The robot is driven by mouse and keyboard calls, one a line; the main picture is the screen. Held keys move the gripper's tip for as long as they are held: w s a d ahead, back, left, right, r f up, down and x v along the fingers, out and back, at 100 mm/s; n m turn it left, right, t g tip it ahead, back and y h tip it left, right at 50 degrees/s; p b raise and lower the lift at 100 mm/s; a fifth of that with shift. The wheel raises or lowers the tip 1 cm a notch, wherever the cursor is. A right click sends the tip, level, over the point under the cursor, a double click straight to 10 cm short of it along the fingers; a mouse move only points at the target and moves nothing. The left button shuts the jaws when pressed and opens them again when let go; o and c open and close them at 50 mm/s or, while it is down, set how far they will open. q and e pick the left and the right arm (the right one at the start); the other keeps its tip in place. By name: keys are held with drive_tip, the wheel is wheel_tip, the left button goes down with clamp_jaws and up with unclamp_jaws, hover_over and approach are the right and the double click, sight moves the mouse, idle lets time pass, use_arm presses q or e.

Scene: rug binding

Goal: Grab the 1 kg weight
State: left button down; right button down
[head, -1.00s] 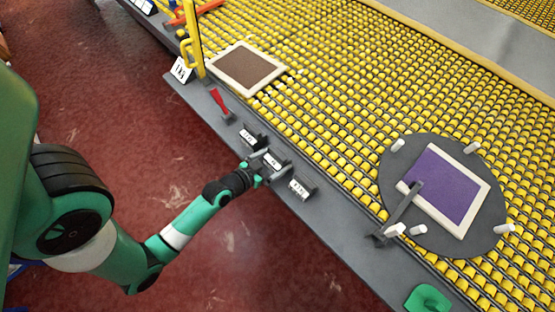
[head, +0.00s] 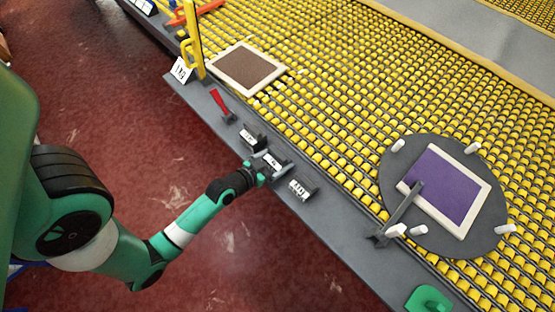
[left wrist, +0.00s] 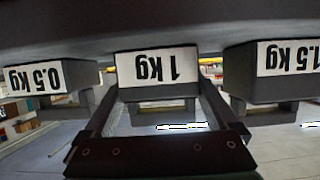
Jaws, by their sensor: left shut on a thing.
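The 1 kg weight (head: 273,159) is a dark block with a white label, the middle one of three in a row on the grey ledge (head: 345,246). In the left wrist view its label (left wrist: 156,66) reads upside down. My left gripper (head: 264,168) is shut on the 1 kg weight, with one finger on each side of its lower part. The gripper fingers also show in the left wrist view (left wrist: 155,100). I cannot tell if the weight is clear of the ledge. My right gripper is not in view.
The 0.5 kg weight (left wrist: 48,77) and 1.5 kg weight (left wrist: 285,70) flank it closely. A red-handled tool (head: 219,101) lies up the ledge. The yellow roller bed (head: 340,100) holds a brown rug (head: 245,67) and a purple rug (head: 446,184) on a dark disc.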

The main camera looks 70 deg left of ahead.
sight(276, 161)
use_arm(q)
drive_tip(key=shift+r+p, duration=0.55)
drive_tip(key=shift+r, duration=0.45)
drive_tip(key=r, duration=0.1)
drive_tip(key=r+p, duration=0.2)
drive_tip(key=shift+s+d+r, duration=0.2)
drive_tip(key=shift+s+d, duration=0.2)
drive_tip(key=s+d+r, duration=0.7)
drive_tip(key=s+d, duration=0.1)
drive_tip(key=s, duration=0.1)
drive_tip(key=shift+s+d+r, duration=0.25)
drive_tip(key=shift+d+r, duration=0.05)
drive_tip(key=shift+r, duration=0.1)
